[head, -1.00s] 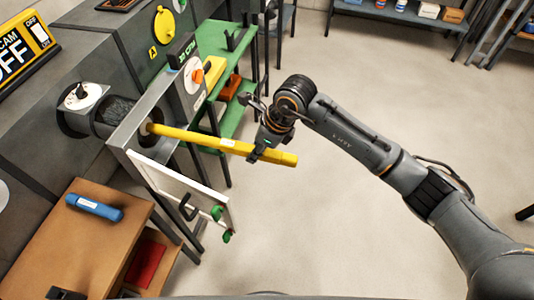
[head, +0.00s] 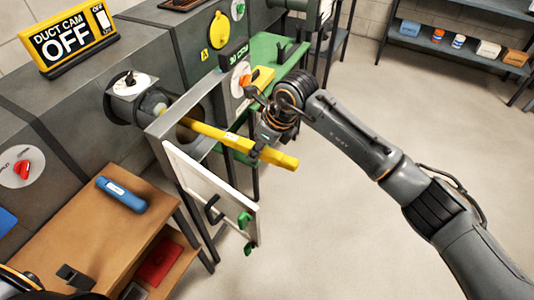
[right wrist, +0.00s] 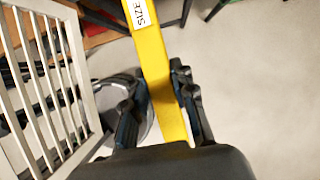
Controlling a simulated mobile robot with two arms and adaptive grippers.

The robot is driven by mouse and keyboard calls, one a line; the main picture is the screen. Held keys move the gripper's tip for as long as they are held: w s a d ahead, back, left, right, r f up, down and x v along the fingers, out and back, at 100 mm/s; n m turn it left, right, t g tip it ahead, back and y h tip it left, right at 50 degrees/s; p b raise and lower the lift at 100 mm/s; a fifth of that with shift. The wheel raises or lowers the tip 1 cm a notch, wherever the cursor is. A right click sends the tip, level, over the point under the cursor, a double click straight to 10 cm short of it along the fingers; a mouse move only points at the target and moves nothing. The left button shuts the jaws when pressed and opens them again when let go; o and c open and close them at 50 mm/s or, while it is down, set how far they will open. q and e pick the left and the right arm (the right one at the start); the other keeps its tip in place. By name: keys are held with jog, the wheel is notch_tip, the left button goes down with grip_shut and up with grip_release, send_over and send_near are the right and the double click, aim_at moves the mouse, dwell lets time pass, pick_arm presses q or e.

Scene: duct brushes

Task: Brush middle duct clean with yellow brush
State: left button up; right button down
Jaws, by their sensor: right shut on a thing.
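The yellow brush (head: 215,133) has a long yellow handle running through the metal frame (head: 160,128) into the open middle duct. Its inner end (head: 152,103) shows in the gap behind the frame; the bristles are hard to make out. My right gripper (head: 262,147) is shut on the handle near its outer end, outside the duct. In the right wrist view the yellow handle (right wrist: 160,70) lies between both fingers, with a white "SIZE" label facing the camera. A white louvred door (head: 205,190) hangs open below the handle.
A brown bench (head: 95,235) with a blue cylinder (head: 122,195) stands at lower left. A green shelf (head: 275,47) stands behind the gripper. A "DUCT CAM OFF" sign (head: 70,42) sits on top of the duct. The floor on the right is clear.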

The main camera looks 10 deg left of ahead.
aim_at(291, 160)
jog(key=shift+r, duration=0.1)
jog(key=shift+s+d+p, duration=0.1)
jog(key=shift+s+d, duration=0.1)
jog(key=shift+d, duration=0.55)
jog(key=shift+s+d+p, duration=0.15)
jog(key=shift+d, duration=0.55)
jog(key=shift+s+d+p, duration=0.1)
jog(key=shift+s+d, duration=0.1)
jog(key=shift+d, duration=0.55)
jog(key=d, duration=0.2)
jog(key=s+d, duration=0.1)
jog(key=d, duration=0.1)
jog(key=shift+s, duration=0.1)
jog(key=s+d, duration=0.2)
jog(key=d, duration=0.5)
jog(key=shift+s+d, duration=0.15)
jog(key=shift+d, duration=0.2)
